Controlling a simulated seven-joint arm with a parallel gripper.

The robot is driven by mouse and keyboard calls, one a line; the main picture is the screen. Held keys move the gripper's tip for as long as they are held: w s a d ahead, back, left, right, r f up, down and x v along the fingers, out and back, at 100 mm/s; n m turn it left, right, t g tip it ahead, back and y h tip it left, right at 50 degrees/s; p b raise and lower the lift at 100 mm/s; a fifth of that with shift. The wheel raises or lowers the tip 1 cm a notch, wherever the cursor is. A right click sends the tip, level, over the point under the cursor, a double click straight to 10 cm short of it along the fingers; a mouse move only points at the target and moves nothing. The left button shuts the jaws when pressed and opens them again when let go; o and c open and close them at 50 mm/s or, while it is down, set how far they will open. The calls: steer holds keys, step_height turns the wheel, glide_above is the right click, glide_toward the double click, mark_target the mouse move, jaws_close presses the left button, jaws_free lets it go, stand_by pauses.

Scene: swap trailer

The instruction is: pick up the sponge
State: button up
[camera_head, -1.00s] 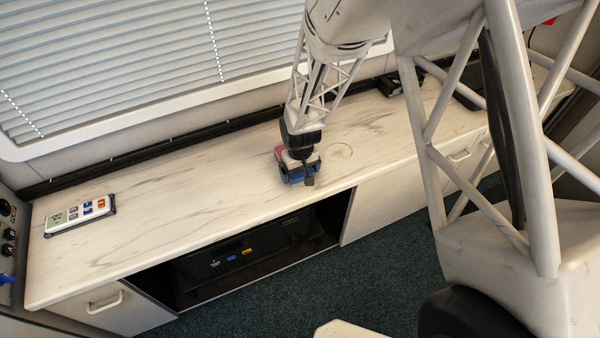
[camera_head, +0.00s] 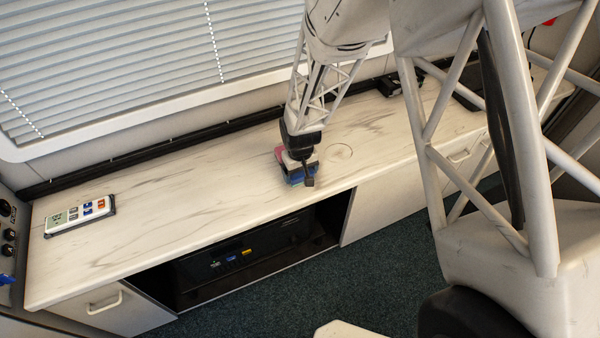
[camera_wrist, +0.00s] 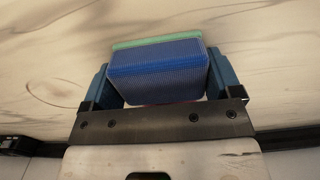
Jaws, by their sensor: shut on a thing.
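The sponge (camera_wrist: 158,72) is a block with a blue face and a green layer along its far edge in the wrist view. It sits between the two blue fingers of my gripper (camera_wrist: 160,85), which press on its two sides. In the head view my gripper (camera_head: 305,178) is low over the white marbled counter (camera_head: 180,210), near its front edge. Small blue and pink parts of the sponge (camera_head: 283,158) show there, mostly hidden by the gripper. I cannot tell whether the sponge touches the counter.
A remote-like device (camera_head: 80,214) with coloured buttons lies at the counter's left end. Below is an open shelf with a black box (camera_head: 225,262). Window blinds (camera_head: 110,70) stand behind. The counter between device and gripper is clear.

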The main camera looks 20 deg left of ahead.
steer(key=shift+r, duration=0.7)
steer(key=shift+s+d+r, duration=0.1)
steer(key=shift+s+r, duration=0.05)
steer(key=shift+r, duration=0.45)
steer(key=shift+s+d+r, duration=0.1)
steer(key=shift+r, duration=0.45)
steer(key=s+d+r, duration=0.1)
steer(key=s+d, duration=0.8)
steer(key=s, duration=0.3)
steer(key=shift+s+r, duration=0.15)
